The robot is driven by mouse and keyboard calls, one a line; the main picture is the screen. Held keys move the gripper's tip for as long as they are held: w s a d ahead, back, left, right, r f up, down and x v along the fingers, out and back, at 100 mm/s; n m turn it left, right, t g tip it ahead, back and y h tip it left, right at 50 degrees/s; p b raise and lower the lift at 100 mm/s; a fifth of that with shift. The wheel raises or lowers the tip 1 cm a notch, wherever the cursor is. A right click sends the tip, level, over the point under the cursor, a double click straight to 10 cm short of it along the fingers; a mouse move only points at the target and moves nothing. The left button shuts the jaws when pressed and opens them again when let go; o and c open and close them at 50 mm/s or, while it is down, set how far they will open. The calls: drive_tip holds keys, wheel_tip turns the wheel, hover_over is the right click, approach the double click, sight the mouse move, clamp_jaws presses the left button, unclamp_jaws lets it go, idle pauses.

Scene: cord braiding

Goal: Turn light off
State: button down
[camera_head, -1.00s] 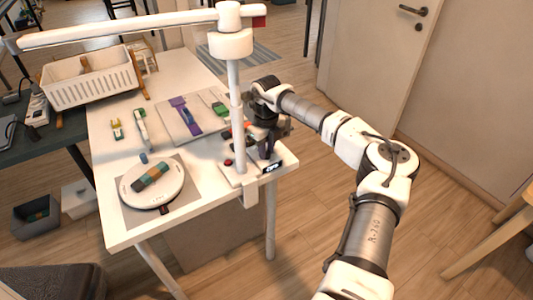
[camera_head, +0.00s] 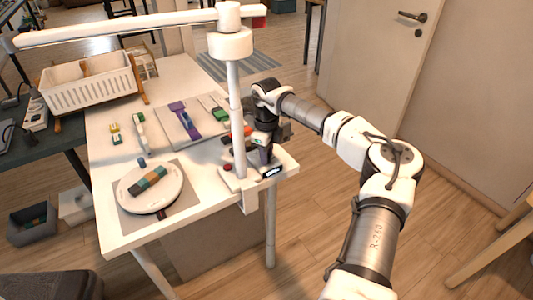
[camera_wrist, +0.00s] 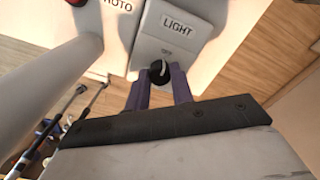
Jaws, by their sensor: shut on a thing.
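In the wrist view, a dark round knob (camera_wrist: 159,74) with a light pointer line sits on a white control box (camera_wrist: 150,45), below a plate (camera_wrist: 178,25) reading LIGHT. My gripper (camera_wrist: 161,80) has its two purple fingers on either side of this knob and is shut on it. In the head view, my gripper (camera_head: 265,153) points down at the box by the foot of a white lamp post (camera_head: 236,110). The knob is hidden there. The post carries a long horizontal arm (camera_head: 120,27). I cannot tell whether the light is lit.
A red button (camera_head: 228,167) and a small lit display (camera_head: 272,172) are near the gripper.

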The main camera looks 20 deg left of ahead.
drive_tip(key=c, duration=1.2)
unclamp_jaws()
drive_tip(key=shift+r, duration=0.1)
wheel_tip(320, 180, up, 14)
drive_tip(key=b, duration=0.2)
drive_tip(key=shift+f, duration=0.25)
